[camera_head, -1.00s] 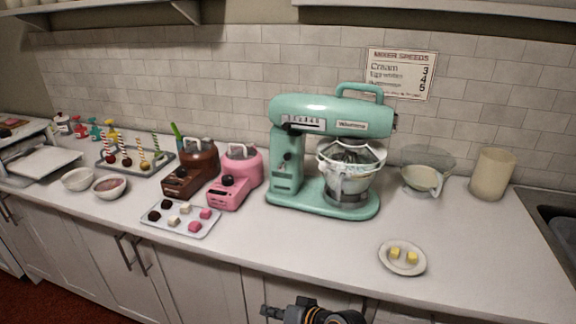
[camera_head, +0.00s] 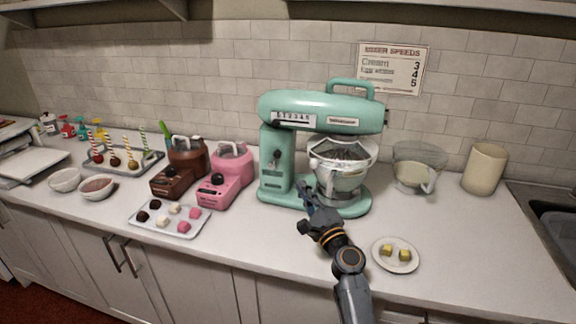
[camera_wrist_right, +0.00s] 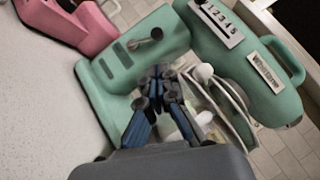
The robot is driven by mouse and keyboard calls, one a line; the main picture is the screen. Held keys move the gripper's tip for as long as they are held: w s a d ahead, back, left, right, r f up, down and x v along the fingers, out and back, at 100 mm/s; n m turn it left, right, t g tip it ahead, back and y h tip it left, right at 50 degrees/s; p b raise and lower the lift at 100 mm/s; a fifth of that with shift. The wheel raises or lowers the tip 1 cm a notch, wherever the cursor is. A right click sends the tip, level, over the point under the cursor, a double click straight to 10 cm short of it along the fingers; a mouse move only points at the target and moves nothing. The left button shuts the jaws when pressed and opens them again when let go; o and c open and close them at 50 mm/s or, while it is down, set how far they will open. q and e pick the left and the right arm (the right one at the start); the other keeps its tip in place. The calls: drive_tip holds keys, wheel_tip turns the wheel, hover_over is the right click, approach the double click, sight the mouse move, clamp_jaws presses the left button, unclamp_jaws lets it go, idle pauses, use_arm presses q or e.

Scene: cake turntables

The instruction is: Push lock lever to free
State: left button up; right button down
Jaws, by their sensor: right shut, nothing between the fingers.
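The teal stand mixer (camera_head: 322,112) stands on the counter against the tiled wall. A small dark lever (camera_head: 277,156) sits on the side of its column; in the right wrist view the lever (camera_wrist_right: 146,40) has a round knob end. A numbered speed slider panel (camera_wrist_right: 217,22) is on the mixer head. My right gripper (camera_head: 303,188) is shut and empty in front of the mixer's base and column, left of the bowl (camera_head: 340,165). In the right wrist view its fingertips (camera_wrist_right: 161,73) appear below the lever, apart from it in the picture. My left gripper is out of view.
A pink blender-like machine (camera_head: 228,177) and a brown one (camera_head: 180,168) stand left of the mixer. A plate with yellow cubes (camera_head: 397,268) is at the front right, close to my right arm. A glass jug (camera_head: 415,165) stands right.

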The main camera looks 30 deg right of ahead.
sight(278, 152)
drive_tip(key=p+x, duration=0.1)
drive_tip(key=x, duration=0.9)
drive_tip(key=shift+p, duration=0.3)
drive_tip(key=shift+w+a+r+n+g+y+p, duration=0.15)
drive_tip(key=shift+r+n+g+p, duration=0.25)
drive_tip(key=shift+p, duration=0.6)
drive_tip(key=shift+w+a+r+n+g+y+p, duration=0.1)
drive_tip(key=shift+n+g+y+p, duration=0.1)
drive_tip(key=shift+n+p, duration=0.55)
drive_tip(key=p, duration=0.1)
drive_tip(key=r+p, duration=0.1)
drive_tip(key=p, duration=0.1)
drive_tip(key=shift+w+a+n+g, duration=0.15)
drive_tip(key=shift+n+g, duration=0.1)
drive_tip(key=shift+g, duration=0.15)
drive_tip(key=shift+w+a+r+p, duration=0.15)
drive_tip(key=shift+w+a+p, duration=0.1)
drive_tip(key=shift+p, duration=0.3)
drive_tip(key=shift+w+a+r, duration=0.35)
drive_tip(key=shift+w+a, duration=0.15)
drive_tip(key=shift+w, duration=0.2)
drive_tip(key=shift+s, duration=0.1)
